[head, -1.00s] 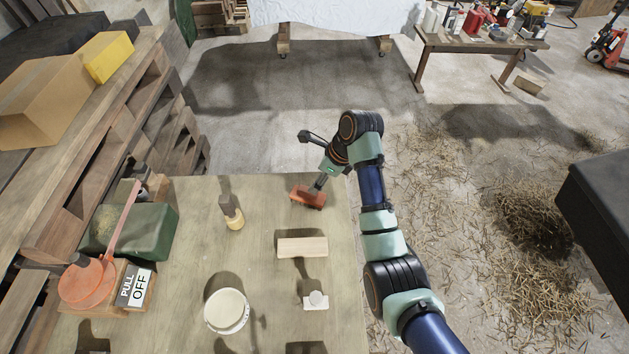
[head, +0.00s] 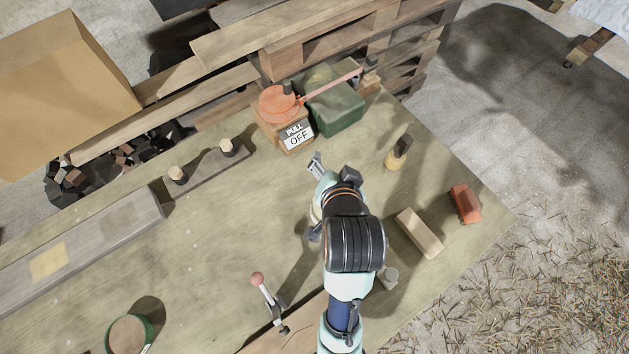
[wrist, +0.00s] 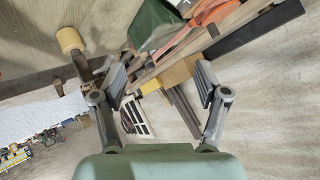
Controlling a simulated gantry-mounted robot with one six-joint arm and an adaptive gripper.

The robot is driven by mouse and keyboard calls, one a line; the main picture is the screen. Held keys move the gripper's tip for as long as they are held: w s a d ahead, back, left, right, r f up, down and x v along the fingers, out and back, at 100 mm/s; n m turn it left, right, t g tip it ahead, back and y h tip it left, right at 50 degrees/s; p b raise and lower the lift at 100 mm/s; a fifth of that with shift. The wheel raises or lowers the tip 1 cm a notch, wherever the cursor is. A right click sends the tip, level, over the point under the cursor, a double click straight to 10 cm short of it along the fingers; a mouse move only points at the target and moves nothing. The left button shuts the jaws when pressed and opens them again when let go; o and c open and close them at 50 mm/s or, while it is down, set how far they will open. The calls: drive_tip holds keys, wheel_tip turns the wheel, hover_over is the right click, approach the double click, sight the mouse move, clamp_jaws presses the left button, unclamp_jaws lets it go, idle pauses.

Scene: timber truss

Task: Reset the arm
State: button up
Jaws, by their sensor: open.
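My arm rises from the bottom of the head view, and my gripper (head: 316,162) is over the middle of the table (head: 240,225), pointing toward the orange disc. In the wrist view its two grey fingers (wrist: 164,85) are spread apart, with nothing held between them. An orange-red block (head: 465,204) lies near the table's right edge, apart from my gripper. An orange disc with a long handle (head: 278,102) lies on a wooden block with a PULL OFF label (head: 297,135), beside a green box (head: 335,108).
A plank (head: 80,240), pegs (head: 228,147) and a round tin (head: 130,335) lie farther left. Pallets (head: 330,45) border the back.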

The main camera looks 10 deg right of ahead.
drive_tip(key=s+a+r+n+t+y, duration=0.1)
drive_tip(key=s+a+r+n, duration=0.15)
drive_tip(key=a+n, duration=0.2)
drive_tip(key=s+a+r+n+t, duration=0.1)
drive_tip(key=s+a+r+n, duration=0.15)
drive_tip(key=a, duration=0.25)
wheel_tip(320, 180, up, 19)
drive_tip(key=p, duration=1.9)
drive_tip(key=shift+w+d+n, duration=0.15)
drive_tip(key=shift+d+n, duration=0.2)
drive_tip(key=shift+n, duration=0.05)
drive_tip(key=shift+r, duration=0.1)
